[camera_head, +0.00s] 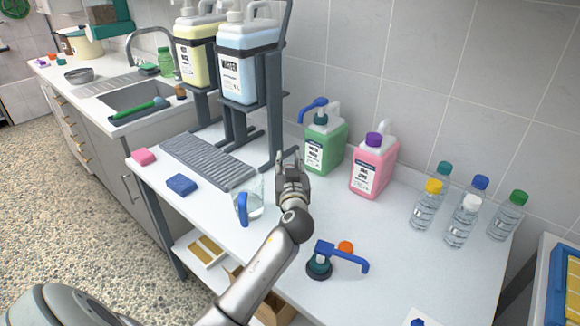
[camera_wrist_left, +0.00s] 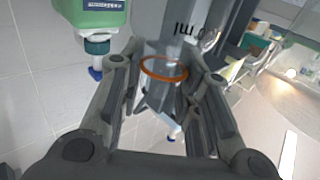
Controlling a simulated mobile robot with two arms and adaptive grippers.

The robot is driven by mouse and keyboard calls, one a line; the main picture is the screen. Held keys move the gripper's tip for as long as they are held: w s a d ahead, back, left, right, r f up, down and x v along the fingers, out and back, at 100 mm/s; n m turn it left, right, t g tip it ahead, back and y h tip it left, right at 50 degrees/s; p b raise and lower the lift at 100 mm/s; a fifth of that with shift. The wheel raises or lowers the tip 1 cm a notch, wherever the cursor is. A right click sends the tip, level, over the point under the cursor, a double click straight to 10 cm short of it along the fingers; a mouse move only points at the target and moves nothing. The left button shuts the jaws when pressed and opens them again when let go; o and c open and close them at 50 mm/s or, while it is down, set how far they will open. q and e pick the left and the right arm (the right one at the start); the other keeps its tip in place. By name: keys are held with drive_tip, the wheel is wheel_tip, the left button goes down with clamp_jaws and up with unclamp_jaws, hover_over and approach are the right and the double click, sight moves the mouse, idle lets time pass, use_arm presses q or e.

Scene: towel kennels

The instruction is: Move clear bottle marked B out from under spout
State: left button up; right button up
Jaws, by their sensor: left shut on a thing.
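My left gripper (camera_head: 292,172) is over the white counter, in front of the green jug. In the left wrist view its fingers (camera_wrist_left: 165,100) are shut on a clear bottle, around an orange ring (camera_wrist_left: 163,68) at its neck. Upside-down "ml" print shows beyond the ring; no letter B is readable. In the head view the gripper hides most of the bottle. The green jug (camera_head: 323,150) has a pump with a blue spout (camera_head: 312,104) that points left, above and behind the gripper. My right gripper is not in view.
A clear pitcher with a blue handle (camera_head: 242,209) stands left of the gripper. A pink jug (camera_head: 372,172) stands to the right. A loose blue pump (camera_head: 320,262) and an orange cap (camera_head: 345,247) are in front.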

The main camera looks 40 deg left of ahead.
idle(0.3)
use_arm(q)
drive_tip(key=o, duration=1.1)
drive_tip(key=shift+s, duration=0.1)
drive_tip(key=v, duration=1.2)
drive_tip(key=shift+a, duration=0.1)
